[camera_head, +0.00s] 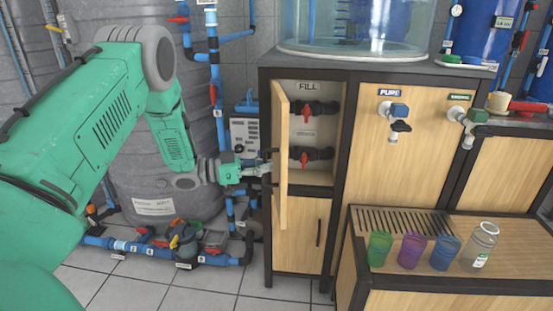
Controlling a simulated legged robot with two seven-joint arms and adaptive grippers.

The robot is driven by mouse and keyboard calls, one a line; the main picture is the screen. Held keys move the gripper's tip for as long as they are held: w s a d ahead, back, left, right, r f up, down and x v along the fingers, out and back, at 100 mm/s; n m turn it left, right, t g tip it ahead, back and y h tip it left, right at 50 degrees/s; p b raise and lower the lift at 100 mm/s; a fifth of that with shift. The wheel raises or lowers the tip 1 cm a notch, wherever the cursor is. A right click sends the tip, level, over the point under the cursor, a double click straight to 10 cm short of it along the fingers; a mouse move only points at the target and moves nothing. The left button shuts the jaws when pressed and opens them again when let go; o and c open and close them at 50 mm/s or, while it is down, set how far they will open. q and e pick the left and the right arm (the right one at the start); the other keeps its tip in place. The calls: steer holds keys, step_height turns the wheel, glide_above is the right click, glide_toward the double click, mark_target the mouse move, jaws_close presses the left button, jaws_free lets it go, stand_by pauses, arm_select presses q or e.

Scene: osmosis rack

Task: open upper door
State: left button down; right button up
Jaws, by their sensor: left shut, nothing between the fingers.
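The upper door (281,150) of the wooden cabinet is swung open at its left side and shows nearly edge-on. The compartment behind it, labelled FILL, is exposed, with two dark valves with red handles (305,110) inside. My left gripper (262,170) is at the left of the open door, near its outer face. Its fingers are shut and hold nothing. I cannot tell whether they touch the door. My right gripper is not in view.
A lower door (300,235) below is closed. A low bench (470,285) at the right bears green, purple and blue cups (411,250) and a glass jar (480,247). Blue pipes (140,247) and a big grey tank (130,130) stand at the left. Tiled floor is free in front of the cabinet.

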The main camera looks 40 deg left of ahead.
arm_select(q)
steer(key=s+a+p, duration=0.2)
steer(key=a, duration=0.4)
steer(key=shift+s, duration=0.35)
steer(key=c, duration=1.6)
jaws_free()
steer(key=shift+s+a+r, duration=0.1)
steer(key=shift+s, duration=0.05)
steer(key=v, duration=1.2)
